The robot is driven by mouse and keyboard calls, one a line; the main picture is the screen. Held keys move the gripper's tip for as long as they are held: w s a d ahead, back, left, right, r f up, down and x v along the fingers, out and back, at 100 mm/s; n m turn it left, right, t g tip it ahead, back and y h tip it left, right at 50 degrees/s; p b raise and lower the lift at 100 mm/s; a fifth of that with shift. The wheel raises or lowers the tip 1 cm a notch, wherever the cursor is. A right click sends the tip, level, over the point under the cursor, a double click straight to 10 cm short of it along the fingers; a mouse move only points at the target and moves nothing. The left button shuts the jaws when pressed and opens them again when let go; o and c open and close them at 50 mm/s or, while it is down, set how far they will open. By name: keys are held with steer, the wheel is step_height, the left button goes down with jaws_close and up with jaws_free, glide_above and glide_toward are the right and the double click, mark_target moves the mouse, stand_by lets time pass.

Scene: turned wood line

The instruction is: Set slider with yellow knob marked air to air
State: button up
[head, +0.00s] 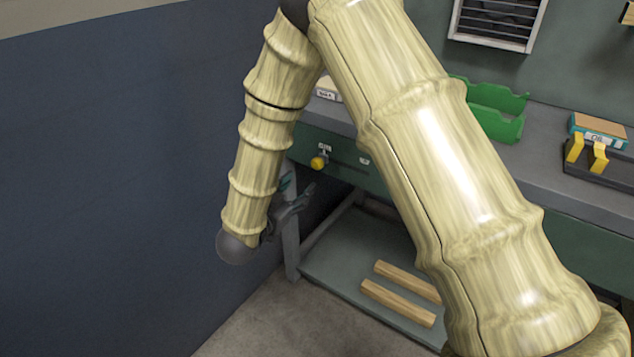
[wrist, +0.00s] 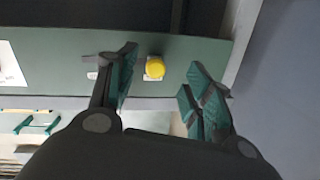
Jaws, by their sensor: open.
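The slider's yellow knob (head: 319,163) sits on the green front panel (head: 342,150) of the workbench, near its left end in the head view. A small label above the knob is too small to read surely. Another small label (head: 364,161) is on the panel to its right. In the wrist view the yellow knob (wrist: 155,68) shows between and beyond the two fingers. My gripper (wrist: 160,85) is open and empty, its fingers on either side of the knob in the picture. In the head view my gripper (head: 297,190) is below and left of the knob, apart from it.
The workbench top (head: 545,165) bears a green bin (head: 497,108), a box (head: 598,130) and a dark holder with yellow parts (head: 600,160). Two wooden strips (head: 398,302) lie on the lower shelf (head: 335,260). A dark blue wall (head: 110,170) stands close at the left.

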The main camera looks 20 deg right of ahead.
mark_target(315, 165)
steer(key=w+d+b, duration=0.1)
steer(key=w+d, duration=0.1)
steer(key=w+d+r+m+h+b, duration=0.1)
steer(key=w+d, duration=0.1)
steer(key=d, duration=0.1)
steer(key=w+d+r+h+b, duration=0.1)
steer(key=w+d, duration=0.1)
steer(key=shift+w+d+m+g+b, duration=0.2)
steer(key=shift+m+g+b, duration=0.1)
steer(key=shift+m+g, duration=0.1)
stand_by(0.3)
steer(key=shift+c, duration=0.4)
jaws_close()
